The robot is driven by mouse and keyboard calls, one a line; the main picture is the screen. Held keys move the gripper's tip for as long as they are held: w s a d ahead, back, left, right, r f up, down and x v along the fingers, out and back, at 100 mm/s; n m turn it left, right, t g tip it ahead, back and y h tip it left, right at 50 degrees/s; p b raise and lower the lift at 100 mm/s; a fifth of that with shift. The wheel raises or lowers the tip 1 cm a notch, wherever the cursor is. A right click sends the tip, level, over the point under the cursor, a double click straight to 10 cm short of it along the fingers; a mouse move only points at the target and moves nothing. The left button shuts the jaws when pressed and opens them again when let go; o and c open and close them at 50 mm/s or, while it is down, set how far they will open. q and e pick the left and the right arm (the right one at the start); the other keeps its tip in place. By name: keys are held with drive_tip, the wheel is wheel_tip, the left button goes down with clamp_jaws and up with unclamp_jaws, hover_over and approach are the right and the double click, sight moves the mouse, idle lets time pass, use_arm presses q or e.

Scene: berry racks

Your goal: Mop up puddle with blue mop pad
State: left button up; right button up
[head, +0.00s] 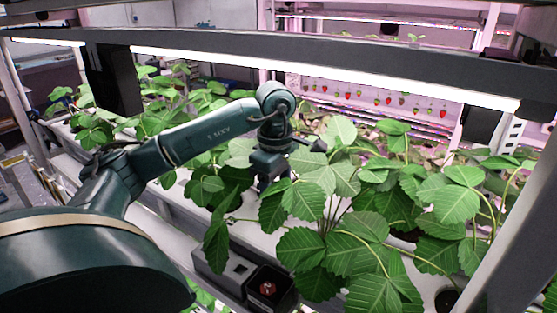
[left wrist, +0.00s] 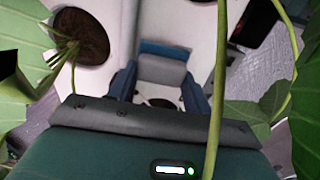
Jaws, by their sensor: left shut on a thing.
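My left gripper (head: 270,182) reaches in from the left over the white planting trough (head: 252,236), among the strawberry leaves. In the left wrist view its two dark blue fingers (left wrist: 161,85) are shut on the sides of a grey block with a blue strip along its far edge, which looks like the blue mop pad (left wrist: 164,68). The pad is over the white trough surface. Leaves and the gripper hide the pad in the head view. No puddle can be made out. A small dark round spot shows between the fingers; I cannot tell what it is. My right gripper is not in view.
Strawberry plants (head: 345,245) crowd the trough right of the gripper. A stem (left wrist: 217,90) crosses close before the wrist camera. A round planting hole (left wrist: 80,36) is at upper left there. A dark box with a red berry (head: 267,287) hangs at the trough's front. A lamp bar (head: 330,72) runs above.

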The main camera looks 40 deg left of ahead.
use_arm(q)
drive_tip(key=shift+r+p, duration=1.6)
drive_tip(key=shift+r, duration=0.95)
